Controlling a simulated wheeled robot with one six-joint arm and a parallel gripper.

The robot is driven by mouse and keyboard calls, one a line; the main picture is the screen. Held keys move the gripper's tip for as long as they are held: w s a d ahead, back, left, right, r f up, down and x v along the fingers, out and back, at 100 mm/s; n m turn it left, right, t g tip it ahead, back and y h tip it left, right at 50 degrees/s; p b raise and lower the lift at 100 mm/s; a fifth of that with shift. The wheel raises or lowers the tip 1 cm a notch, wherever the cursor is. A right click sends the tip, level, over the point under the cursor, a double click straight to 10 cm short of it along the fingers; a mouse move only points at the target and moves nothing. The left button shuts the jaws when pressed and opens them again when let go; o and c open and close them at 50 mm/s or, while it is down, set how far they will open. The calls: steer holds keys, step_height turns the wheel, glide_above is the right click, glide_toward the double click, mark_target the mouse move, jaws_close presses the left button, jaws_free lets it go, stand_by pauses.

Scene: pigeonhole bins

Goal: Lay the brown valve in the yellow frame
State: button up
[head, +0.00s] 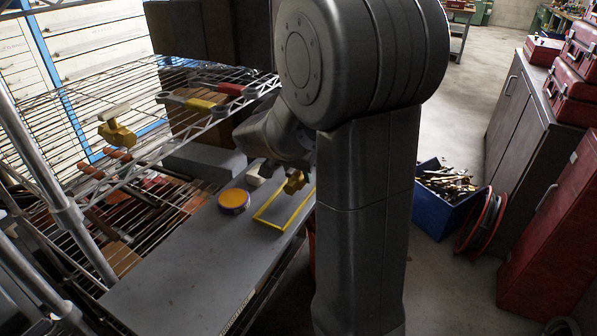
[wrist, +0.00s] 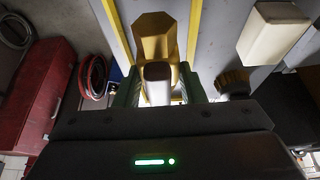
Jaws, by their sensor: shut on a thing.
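The brown valve (head: 294,182) is an ochre piece held at the end of my arm, over the far part of the yellow frame (head: 268,222). In the wrist view my gripper (wrist: 160,86) has its green-edged fingers shut on the valve (wrist: 154,38). The valve's pale stem shows between the fingers. Two yellow bars of the frame (wrist: 194,28) show on either side of the valve. The frame lies flat on the grey board. Part of it is hidden by my arm in the head view. I cannot tell how high the valve is above the board.
A purple and orange disc (head: 234,201) lies left of the frame, with a white block (head: 255,175) behind it. A similar ochre piece with a pale top (head: 117,131) is on the wire shelf. A blue bin (head: 441,207) stands on the floor at right.

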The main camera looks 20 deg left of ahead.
steer(key=shift+f, duration=0.5)
steer(key=shift+f+b, duration=0.4)
steer(key=shift+b, duration=0.15)
steer(key=o, duration=1.3)
steer(key=p+v, duration=0.1)
steer(key=v, duration=1.3)
steer(key=shift+w, duration=0.1)
steer(key=b+x, duration=0.1)
steer(key=x, duration=1.2)
steer(key=shift+f, duration=0.4)
steer(key=shift+r, duration=0.1)
